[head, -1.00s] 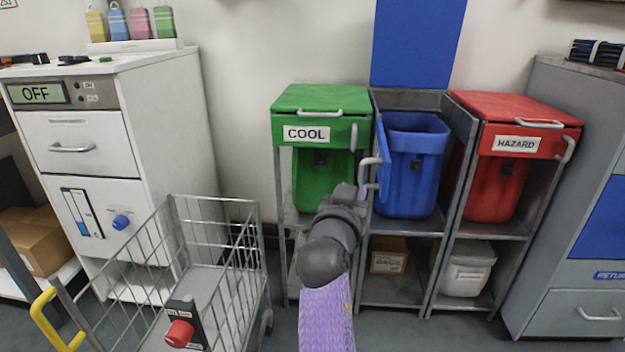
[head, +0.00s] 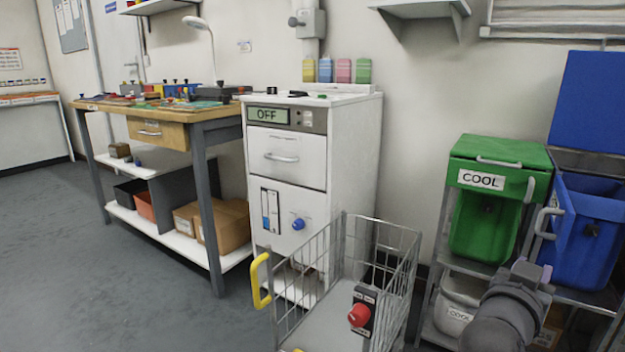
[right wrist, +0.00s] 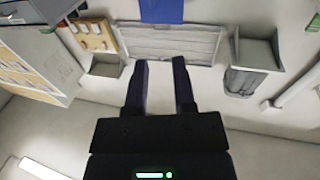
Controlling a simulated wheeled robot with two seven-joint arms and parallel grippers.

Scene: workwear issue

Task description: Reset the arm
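My right arm comes in at the bottom right of the head view, and its gripper (head: 528,272) is in front of the bin rack. In the right wrist view the gripper (right wrist: 162,75) has its two dark fingers apart with nothing between them. My left gripper is not in view. The green bin marked COOL (head: 487,225) has its lid down. The blue bin (head: 590,235) beside it has its lid raised and its front tilted out. The gripper appears apart from both bins, though the distance is hard to judge.
A wire cart (head: 392,285) with a yellow handle and a red knob (head: 358,315) stands at the front centre. Behind it is a white cabinet (head: 340,170) reading OFF. A workbench (head: 175,115) stands at the left. The floor (head: 110,270) at the left is clear.

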